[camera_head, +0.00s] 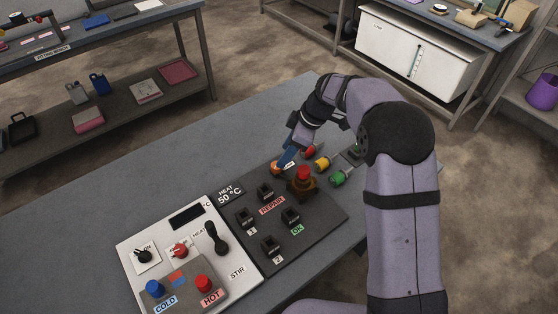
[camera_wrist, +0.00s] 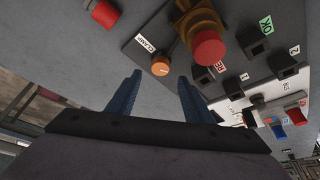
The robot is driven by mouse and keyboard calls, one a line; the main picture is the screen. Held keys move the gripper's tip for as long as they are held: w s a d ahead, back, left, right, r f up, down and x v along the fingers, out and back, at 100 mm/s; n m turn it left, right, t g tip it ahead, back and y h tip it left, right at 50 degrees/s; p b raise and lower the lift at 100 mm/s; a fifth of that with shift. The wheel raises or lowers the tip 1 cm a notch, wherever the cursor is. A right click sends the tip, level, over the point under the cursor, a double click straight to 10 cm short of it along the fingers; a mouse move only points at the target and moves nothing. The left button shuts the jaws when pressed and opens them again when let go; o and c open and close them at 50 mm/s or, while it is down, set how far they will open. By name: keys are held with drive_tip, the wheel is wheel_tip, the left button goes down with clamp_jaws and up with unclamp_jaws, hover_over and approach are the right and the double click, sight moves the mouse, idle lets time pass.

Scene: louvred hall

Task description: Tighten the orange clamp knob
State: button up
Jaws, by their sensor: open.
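The orange clamp knob (camera_wrist: 160,68) shows in the wrist view on the dark panel, beside a white label reading CLAMP (camera_wrist: 145,43). In the head view the orange knob (camera_head: 276,168) is partly covered by my gripper (camera_head: 283,163). My gripper also shows in the wrist view (camera_wrist: 158,82), with its two blue fingers spread apart. The knob appears beyond the fingertips, between their lines, with nothing held. I cannot tell the exact gap between the fingertips and the knob.
A red-topped brown fixture (camera_head: 303,178) stands close to the knob's right. Red (camera_head: 309,151), yellow (camera_head: 321,164) and green (camera_head: 339,178) pieces lie along the panel's far edge. A white control panel (camera_head: 140,240) with HOT and COLD knobs is at left. The grey tabletop (camera_head: 130,190) is clear farther left.

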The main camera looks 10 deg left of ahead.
drive_tip(key=shift+p+x, duration=1.1)
drive_tip(key=shift+x, duration=1.95)
drive_tip(key=c, duration=1.1)
